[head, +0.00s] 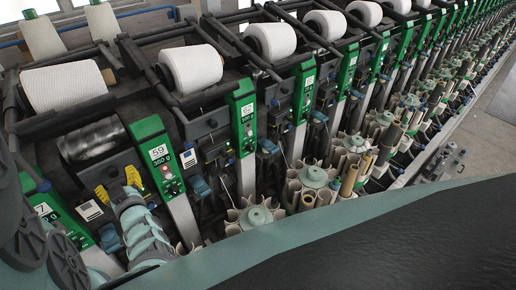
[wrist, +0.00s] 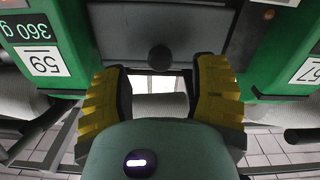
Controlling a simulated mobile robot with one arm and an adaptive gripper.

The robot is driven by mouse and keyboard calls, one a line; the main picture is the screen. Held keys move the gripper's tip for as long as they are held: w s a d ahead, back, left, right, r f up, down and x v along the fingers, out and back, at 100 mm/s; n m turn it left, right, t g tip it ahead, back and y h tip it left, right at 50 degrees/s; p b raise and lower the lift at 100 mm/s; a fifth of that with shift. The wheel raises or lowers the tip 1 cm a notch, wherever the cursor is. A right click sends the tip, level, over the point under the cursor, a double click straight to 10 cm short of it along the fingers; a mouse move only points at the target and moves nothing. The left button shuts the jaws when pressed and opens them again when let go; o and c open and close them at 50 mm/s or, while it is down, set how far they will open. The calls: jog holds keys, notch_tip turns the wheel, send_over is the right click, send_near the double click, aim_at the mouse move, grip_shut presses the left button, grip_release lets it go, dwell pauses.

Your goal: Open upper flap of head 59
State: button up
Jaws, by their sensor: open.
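Head 59 (head: 160,155) has a green front panel with a white "59 / 360 g" label. Its label also shows, upside down, at the left of the wrist view (wrist: 42,62). A dark grey panel (wrist: 125,35) with a round black knob (wrist: 160,58) lies between the two green panels in the wrist view; it seems to be the upper flap. My gripper (head: 118,187) is beside the lower left of head 59's panel. In the wrist view my gripper (wrist: 162,85) is open, its yellow-padded fingers either side of and just below the knob. Contact with the knob cannot be told.
Head 57's green panel (wrist: 285,55) stands close on the right in the wrist view. Head 62 (head: 245,110) and more heads run off to the right in the head view. White yarn cones (head: 190,68) sit above; a dark cylinder (head: 90,140) is behind head 59.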

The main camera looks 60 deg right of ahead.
aim_at(114, 175)
jog(key=shift+x, duration=1.9)
jog(key=shift+o, duration=0.3)
grip_shut()
